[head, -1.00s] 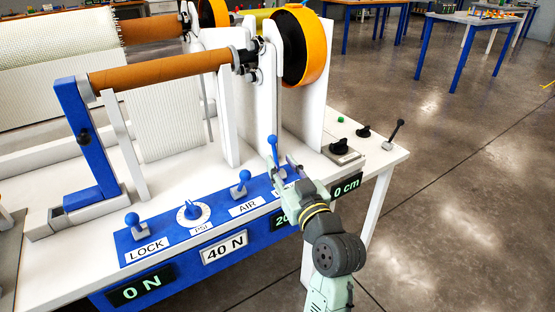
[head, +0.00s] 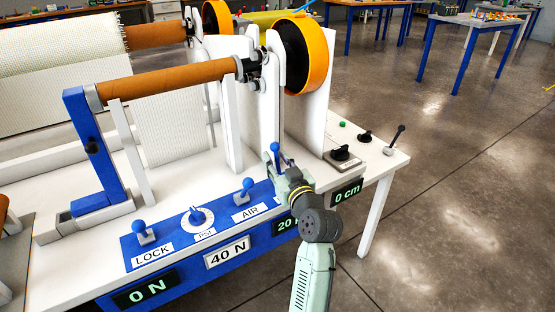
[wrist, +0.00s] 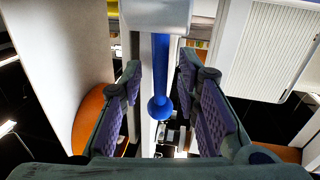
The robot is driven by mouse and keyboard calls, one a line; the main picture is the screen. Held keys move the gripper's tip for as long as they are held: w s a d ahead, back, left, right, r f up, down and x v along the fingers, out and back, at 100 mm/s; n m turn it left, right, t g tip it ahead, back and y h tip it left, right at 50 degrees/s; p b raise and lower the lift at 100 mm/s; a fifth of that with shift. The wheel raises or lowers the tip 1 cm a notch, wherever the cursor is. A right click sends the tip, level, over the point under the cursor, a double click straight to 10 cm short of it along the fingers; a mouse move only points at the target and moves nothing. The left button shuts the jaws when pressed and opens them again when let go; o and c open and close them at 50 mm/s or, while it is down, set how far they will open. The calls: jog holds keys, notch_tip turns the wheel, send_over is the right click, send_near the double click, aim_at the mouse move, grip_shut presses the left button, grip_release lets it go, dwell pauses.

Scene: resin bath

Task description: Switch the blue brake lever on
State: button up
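The blue brake lever (head: 275,148) stands near the right end of the blue control panel (head: 222,222), pointing up. My gripper (head: 276,172) is beside it at panel height and partly hides the lever's lower part and the label there. In the wrist view the lever's blue rod and ball end (wrist: 160,107) show between my two fingers (wrist: 162,100). The fingers are apart with visible gaps on both sides of the rod. I cannot see them touch it.
The LOCK lever (head: 143,231), PSI dial (head: 197,218) and AIR lever (head: 244,191) lie left along the panel. White upright plates and an orange-rimmed wheel (head: 316,55) stand behind. A black knob (head: 341,153) and a dark lever (head: 395,139) are to the right.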

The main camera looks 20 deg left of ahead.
jog(key=shift+c, duration=0.4)
grip_shut()
dwell(0.5)
